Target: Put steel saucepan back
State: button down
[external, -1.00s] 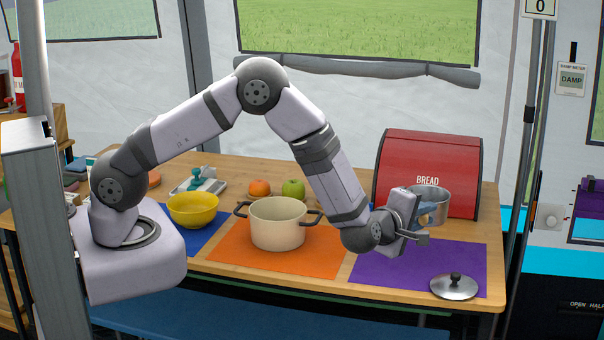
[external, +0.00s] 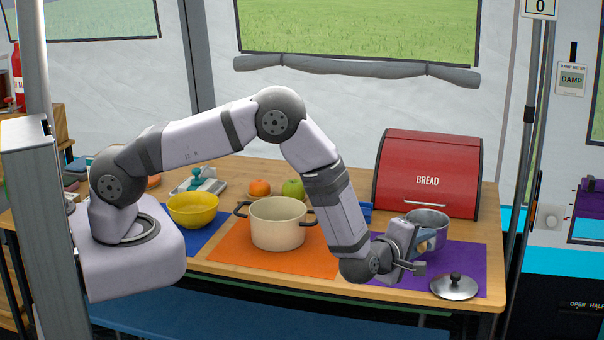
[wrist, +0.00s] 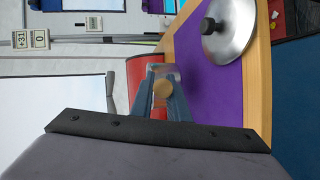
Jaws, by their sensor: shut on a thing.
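The steel saucepan (external: 430,218) is upright at the right, over the purple mat (external: 466,262). I cannot tell whether its base touches the mat. My gripper (external: 424,243) is shut on the saucepan's handle at its near side. In the wrist view, my gripper's blue-grey fingers (wrist: 161,98) close around the round tan handle end (wrist: 163,89), and the pan body is mostly hidden behind them. A steel lid (external: 454,287) with a dark knob lies on the mat's front right, and it also shows in the wrist view (wrist: 232,32).
A red bread bin (external: 428,160) stands just behind the saucepan. A cream pot (external: 277,226) stands on the orange mat (external: 237,258) to the left. A yellow bowl (external: 193,212) sits on the blue mat. The table's front edge is close to the lid.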

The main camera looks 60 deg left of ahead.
jog(key=shift+f, duration=1.95)
jog(key=c, duration=1.7)
grip_release()
